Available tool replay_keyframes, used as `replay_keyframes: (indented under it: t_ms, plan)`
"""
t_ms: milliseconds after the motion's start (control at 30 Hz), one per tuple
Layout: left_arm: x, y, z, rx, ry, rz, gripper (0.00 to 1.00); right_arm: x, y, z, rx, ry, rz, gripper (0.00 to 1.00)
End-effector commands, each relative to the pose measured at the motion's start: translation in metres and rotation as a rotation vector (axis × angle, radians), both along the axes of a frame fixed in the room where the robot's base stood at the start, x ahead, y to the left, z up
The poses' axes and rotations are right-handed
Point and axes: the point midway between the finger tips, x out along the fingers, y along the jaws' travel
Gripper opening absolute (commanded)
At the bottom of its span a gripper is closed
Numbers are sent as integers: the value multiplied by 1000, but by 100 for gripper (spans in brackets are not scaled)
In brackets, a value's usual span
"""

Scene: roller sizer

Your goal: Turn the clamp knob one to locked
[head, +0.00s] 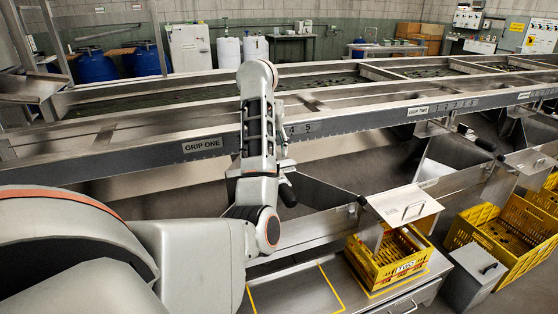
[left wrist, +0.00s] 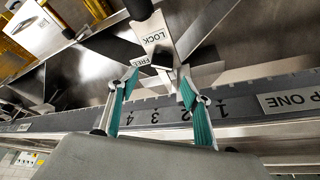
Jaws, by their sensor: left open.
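In the left wrist view, which is upside down, a small dark knob (left wrist: 162,58) sits by a plate marked LOCK and FREE (left wrist: 154,38). I take it for clamp knob one, as the GRIP ONE label (left wrist: 290,101) is close by on the rail. My left gripper (left wrist: 160,79) is open, its teal-padded fingers on either side of the knob's near end. I cannot tell whether they touch it, or which mark the knob points to. In the head view my left arm hides the knob and most of the gripper. My right gripper is not in view.
The long steel rail (head: 340,125) with numbers runs behind my arm; GRIP TWO (head: 418,110) is farther right. A black handle (head: 288,195) and steel chutes are close by. Yellow crates (head: 388,262) stand at the lower right.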

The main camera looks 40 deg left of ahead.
Motion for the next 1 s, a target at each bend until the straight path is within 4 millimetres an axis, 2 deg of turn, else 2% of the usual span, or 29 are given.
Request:
replay_keyframes:
  t_ms: [33,100,333,500,833,867,900,1000]
  plan:
    - [1,3,-14,3,11,1,49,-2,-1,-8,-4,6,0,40]
    - [4,4,-27,3,14,1,49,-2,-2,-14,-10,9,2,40]
    - [16,11,-59,5,16,0,49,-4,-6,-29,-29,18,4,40]
    - [21,13,-68,5,11,-2,49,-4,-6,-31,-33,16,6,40]
    - [23,13,-67,4,6,0,49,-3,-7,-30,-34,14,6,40]
    - [23,13,-67,4,6,0,43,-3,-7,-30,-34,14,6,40]
    - [23,13,-67,4,6,0,33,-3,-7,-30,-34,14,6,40]
    - [23,13,-67,4,7,-1,10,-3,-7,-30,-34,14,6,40]
